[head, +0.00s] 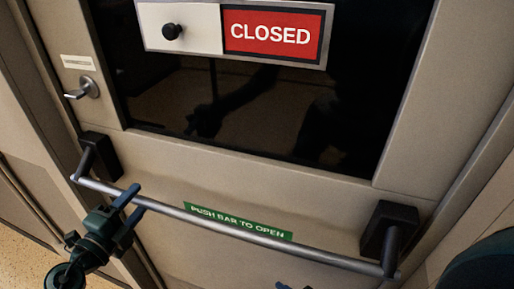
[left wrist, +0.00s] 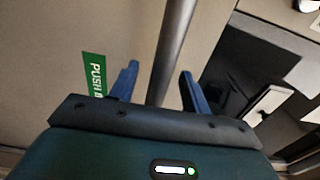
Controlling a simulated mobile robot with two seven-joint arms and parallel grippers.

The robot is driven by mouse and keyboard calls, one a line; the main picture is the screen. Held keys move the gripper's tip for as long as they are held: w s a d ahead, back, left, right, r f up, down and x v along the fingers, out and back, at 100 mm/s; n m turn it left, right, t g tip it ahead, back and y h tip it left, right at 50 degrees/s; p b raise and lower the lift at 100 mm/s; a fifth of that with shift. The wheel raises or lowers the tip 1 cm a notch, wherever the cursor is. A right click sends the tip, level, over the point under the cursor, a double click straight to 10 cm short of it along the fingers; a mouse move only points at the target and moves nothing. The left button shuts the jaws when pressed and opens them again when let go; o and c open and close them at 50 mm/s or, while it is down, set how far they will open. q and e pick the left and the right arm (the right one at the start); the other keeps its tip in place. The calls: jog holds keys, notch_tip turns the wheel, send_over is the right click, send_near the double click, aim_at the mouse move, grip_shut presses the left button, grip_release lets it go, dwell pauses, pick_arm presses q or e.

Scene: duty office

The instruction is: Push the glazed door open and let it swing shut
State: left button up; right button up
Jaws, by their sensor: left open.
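The glazed door (head: 320,195) fills most of the head view, beige with a dark glass pane (head: 260,100), and looks shut. A grey push bar (head: 225,224) runs across it between two black end brackets. My left gripper (head: 134,202) is open at the left part of the bar. In the left wrist view, the bar (left wrist: 172,45) passes between the two spread blue fingers (left wrist: 158,78); I cannot tell whether they touch it. Only small blue tips, probably of my right gripper (head: 290,286), show at the bottom edge of the head view.
A red CLOSED sign (head: 272,34) with a black knob (head: 172,31) sits over the glass. A lever handle (head: 84,89) is at the door's left. A green label (head: 238,221) reads PUSH BAR TO OPEN. Speckled floor (head: 25,262) shows at lower left.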

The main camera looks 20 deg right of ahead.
pick_arm(q)
jog(key=shift+w+d+f+b, duration=0.2)
jog(key=shift+w+d+f, duration=0.15)
jog(key=shift+w+d, duration=0.25)
jog(key=shift+w+d+f+b, duration=0.15)
jog(key=shift+w+d+f, duration=0.25)
jog(key=shift+w, duration=0.3)
jog(key=shift+w+d+f+b, duration=0.2)
jog(key=shift+w+d+f, duration=0.05)
jog(key=shift+w+d, duration=0.35)
jog(key=shift+w, duration=0.1)
